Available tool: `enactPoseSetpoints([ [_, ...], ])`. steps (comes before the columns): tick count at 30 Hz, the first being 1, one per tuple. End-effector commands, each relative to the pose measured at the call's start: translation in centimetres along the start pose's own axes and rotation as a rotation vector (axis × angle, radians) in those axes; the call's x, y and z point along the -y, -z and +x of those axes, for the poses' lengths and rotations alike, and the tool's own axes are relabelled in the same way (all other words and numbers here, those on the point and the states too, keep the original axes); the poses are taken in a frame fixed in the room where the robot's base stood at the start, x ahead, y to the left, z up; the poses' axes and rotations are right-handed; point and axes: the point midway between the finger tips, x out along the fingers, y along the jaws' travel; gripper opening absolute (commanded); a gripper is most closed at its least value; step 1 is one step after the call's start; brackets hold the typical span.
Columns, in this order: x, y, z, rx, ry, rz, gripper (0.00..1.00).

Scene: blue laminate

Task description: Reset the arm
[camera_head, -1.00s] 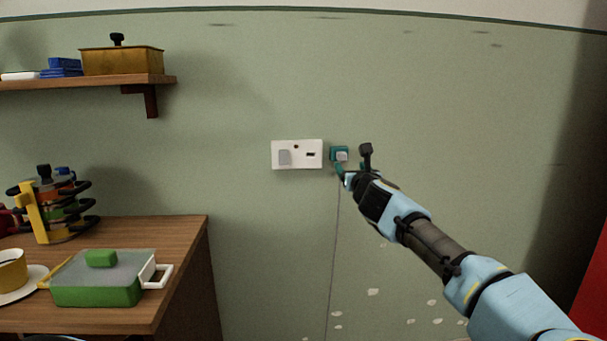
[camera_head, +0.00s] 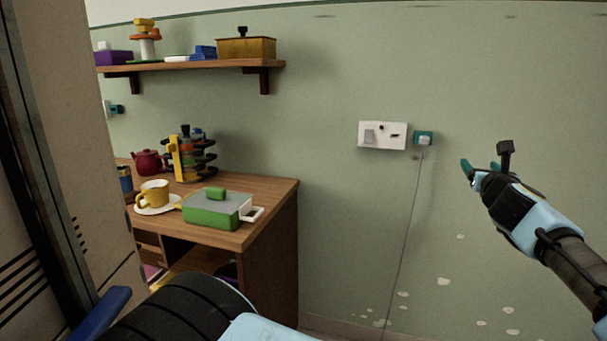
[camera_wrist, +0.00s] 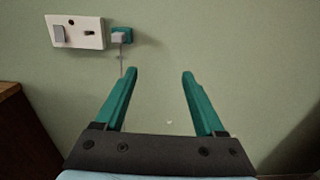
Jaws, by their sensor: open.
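My gripper (camera_head: 467,170) is at the right of the head view, in front of the green wall and to the right of the wall outlet. In the wrist view my gripper (camera_wrist: 160,75) shows two teal fingers spread apart with nothing between them. The white outlet plate (camera_head: 383,135) is on the wall, and a teal and white plug (camera_head: 424,140) sits at its right side with a thin cord hanging down. The plate (camera_wrist: 76,32) and the plug (camera_wrist: 121,37) also show at the upper left of the wrist view, apart from the fingers.
A wooden desk (camera_head: 270,190) stands left of the outlet with a green box (camera_head: 212,211), a yellow cup (camera_head: 153,193) and a red teapot (camera_head: 147,161). A shelf (camera_head: 190,65) hangs above. The wall around my gripper is clear.

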Motion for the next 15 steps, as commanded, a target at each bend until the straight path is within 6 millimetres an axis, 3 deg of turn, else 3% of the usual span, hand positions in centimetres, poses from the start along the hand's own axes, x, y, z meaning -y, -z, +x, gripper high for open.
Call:
enactPoseSetpoints([
  [10, -5.8, 1.3, 2.1, -0.046, -0.112, -0.102, 0.71],
  [15, -10.4, 2.6, 3.3, -0.081, -0.203, -0.188, 0.71],
])
